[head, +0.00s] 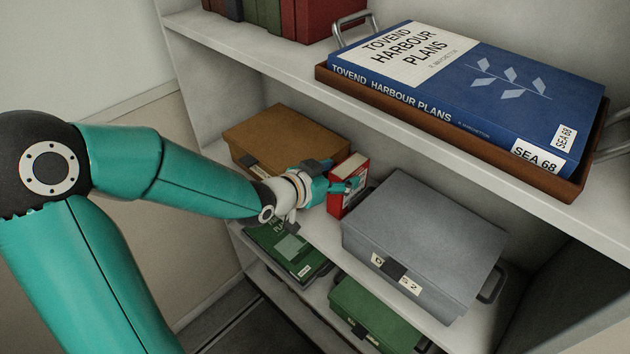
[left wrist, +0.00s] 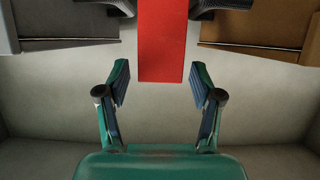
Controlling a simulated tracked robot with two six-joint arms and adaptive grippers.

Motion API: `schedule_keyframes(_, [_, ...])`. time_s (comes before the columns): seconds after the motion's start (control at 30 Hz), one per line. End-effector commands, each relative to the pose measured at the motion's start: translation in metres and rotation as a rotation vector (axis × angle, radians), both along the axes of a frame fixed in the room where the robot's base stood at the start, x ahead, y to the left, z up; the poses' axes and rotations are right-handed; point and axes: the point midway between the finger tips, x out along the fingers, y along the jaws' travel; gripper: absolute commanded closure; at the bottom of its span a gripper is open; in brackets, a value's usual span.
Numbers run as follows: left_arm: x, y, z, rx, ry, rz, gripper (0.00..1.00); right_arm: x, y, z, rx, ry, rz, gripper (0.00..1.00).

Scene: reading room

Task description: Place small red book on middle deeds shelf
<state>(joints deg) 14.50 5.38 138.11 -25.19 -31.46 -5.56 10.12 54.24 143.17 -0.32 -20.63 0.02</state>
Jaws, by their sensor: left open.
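The small red book (head: 347,183) stands upright on the middle shelf (head: 325,236), between a brown box and a grey deed box. In the left wrist view the red book (left wrist: 162,45) shows at the top centre, beyond the fingertips. My left gripper (head: 350,187) is at the book in the head view. In the left wrist view my left gripper (left wrist: 160,82) is open, with bare pale shelf between its fingers and a gap on each side of the book's line. My right gripper is not in view.
The brown box (head: 285,137) is close on the left and the grey deed box (head: 425,240) close on the right. Above, a tray (head: 455,140) holds a large blue book (head: 470,85).

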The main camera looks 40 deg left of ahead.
Motion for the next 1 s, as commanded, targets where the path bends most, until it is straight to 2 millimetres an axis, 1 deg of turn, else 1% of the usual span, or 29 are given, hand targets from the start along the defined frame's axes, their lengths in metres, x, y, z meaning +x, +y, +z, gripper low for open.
schedule_keyframes(0.03, [-0.01,0.003,0.004,0.001,-0.004,0.005,0.34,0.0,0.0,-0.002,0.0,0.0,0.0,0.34])
schedule_keyframes(0.2, [-0.04,0.007,0.018,0.002,-0.004,0.004,0.34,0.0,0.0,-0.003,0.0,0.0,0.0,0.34])
schedule_keyframes(0.4, [-0.063,0.01,0.027,0.001,-0.002,0.001,0.34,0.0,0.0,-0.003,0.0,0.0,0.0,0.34])
schedule_keyframes(0.6, [-0.07,0.01,0.029,0.0,0.001,0.001,0.34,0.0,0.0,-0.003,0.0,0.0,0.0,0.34])
schedule_keyframes(1.0, [-0.07,0.01,0.029,-0.001,0.001,0.0,0.34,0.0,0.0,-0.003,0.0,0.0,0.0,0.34])
